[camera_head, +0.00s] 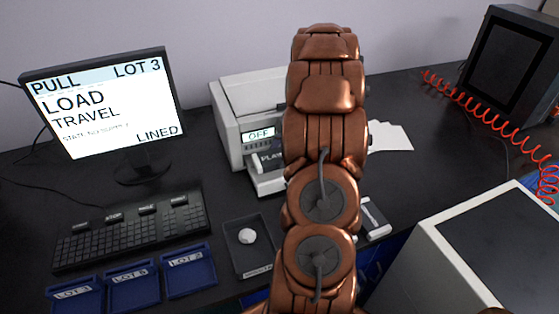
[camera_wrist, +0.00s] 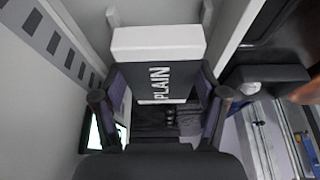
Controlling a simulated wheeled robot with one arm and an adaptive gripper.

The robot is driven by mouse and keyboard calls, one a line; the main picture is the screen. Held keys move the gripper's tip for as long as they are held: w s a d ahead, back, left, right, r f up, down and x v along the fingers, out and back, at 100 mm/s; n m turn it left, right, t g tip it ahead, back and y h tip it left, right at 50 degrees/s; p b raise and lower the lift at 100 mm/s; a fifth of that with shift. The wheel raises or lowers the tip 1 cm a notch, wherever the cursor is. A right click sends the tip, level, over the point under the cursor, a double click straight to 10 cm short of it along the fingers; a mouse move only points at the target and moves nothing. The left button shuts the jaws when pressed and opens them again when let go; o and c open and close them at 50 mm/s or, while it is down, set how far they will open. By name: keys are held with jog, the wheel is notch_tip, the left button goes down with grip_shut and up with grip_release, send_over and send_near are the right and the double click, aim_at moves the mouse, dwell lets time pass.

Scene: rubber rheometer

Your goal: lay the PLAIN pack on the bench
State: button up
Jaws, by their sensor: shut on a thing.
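The PLAIN pack (camera_wrist: 155,82) is in the wrist view, with a white end and a dark face lettered PLAIN. My gripper (camera_wrist: 160,100) is shut on it, one finger on each side. In the head view, my arm covers most of the gripper, and only part of the PLAIN lettering shows at the front of a white machine (camera_head: 240,95) with an OFF display. I cannot tell whether the pack still touches the machine. The dark bench (camera_head: 410,95) runs under the machine and to its right.
A monitor (camera_head: 105,100) and keyboard (camera_head: 135,230) stand at left. Blue lot trays (camera_head: 133,285) and a dark tray (camera_head: 242,262) with a white lump lie in front. White sheets (camera_head: 390,137) lie right of my arm. A red coiled cable (camera_head: 490,120) and a grey-white box (camera_head: 460,255) are further right.

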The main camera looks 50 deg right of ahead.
jog(key=shift+f, duration=1.9)
jog(key=shift+f+b, duration=0.25)
jog(key=shift+b, duration=0.25)
jog(key=o, duration=1.2)
jog(key=shift+r, duration=0.1)
jog(key=shift+o, duration=0.2)
jog(key=shift+r+p, duration=0.2)
jog(key=shift+p, duration=0.85)
